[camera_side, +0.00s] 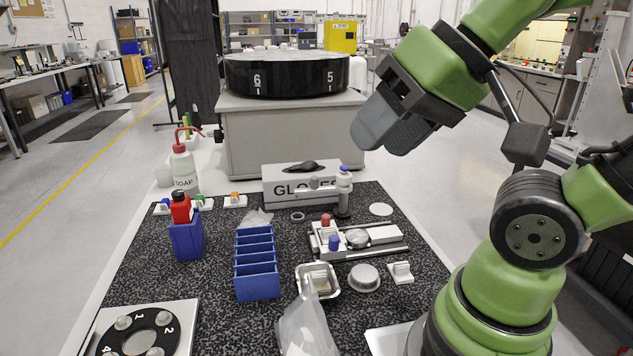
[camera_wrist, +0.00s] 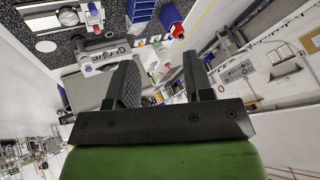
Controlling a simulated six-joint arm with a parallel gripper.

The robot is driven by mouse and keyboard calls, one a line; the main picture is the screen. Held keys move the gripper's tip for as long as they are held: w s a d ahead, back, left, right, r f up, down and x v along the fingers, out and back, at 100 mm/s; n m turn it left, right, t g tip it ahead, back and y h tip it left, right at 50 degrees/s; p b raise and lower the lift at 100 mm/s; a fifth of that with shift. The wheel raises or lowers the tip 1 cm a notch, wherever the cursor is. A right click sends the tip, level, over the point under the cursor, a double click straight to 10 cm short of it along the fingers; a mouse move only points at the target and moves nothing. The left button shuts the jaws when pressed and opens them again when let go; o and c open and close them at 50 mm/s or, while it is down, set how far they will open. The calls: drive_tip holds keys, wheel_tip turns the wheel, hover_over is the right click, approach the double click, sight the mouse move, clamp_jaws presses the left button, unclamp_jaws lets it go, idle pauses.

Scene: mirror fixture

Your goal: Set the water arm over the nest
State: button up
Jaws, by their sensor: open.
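The water arm (camera_side: 325,187) is a grey horizontal arm on a short upright post with a white, blue-topped head, standing behind the fixture. It points left, toward the front of the glove box, and not over the nest. The nest (camera_side: 357,238) is a round, shiny seat in the white fixture (camera_side: 385,234), with a red knob and a blue knob at its left; it also shows at the upper left of the wrist view (camera_wrist: 68,17). My gripper (camera_side: 385,125) is high above the table, right of and above the water arm. Its jaws (camera_wrist: 160,80) are open and empty in the wrist view.
The glove box (camera_side: 285,188) stands behind the water arm. A soap bottle (camera_side: 184,170), a red bottle in a blue holder (camera_side: 187,238) and a blue rack (camera_side: 256,280) are left. A foil tray (camera_side: 334,286) and round puck (camera_side: 364,277) lie in front. Air around my gripper is clear.

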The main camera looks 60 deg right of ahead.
drive_tip(key=w+d+m+g+h, duration=0.15)
drive_tip(key=w+d, duration=0.25)
drive_tip(key=w, duration=0.4)
drive_tip(key=m+g+h, duration=0.3)
drive_tip(key=m+h, duration=0.1)
drive_tip(key=m, duration=0.2)
approach(315, 177)
drive_tip(key=shift+g, duration=0.25)
drive_tip(key=x, duration=0.9)
drive_tip(key=shift+w+f, duration=0.2)
drive_tip(key=shift+w, duration=0.15)
clamp_jaws()
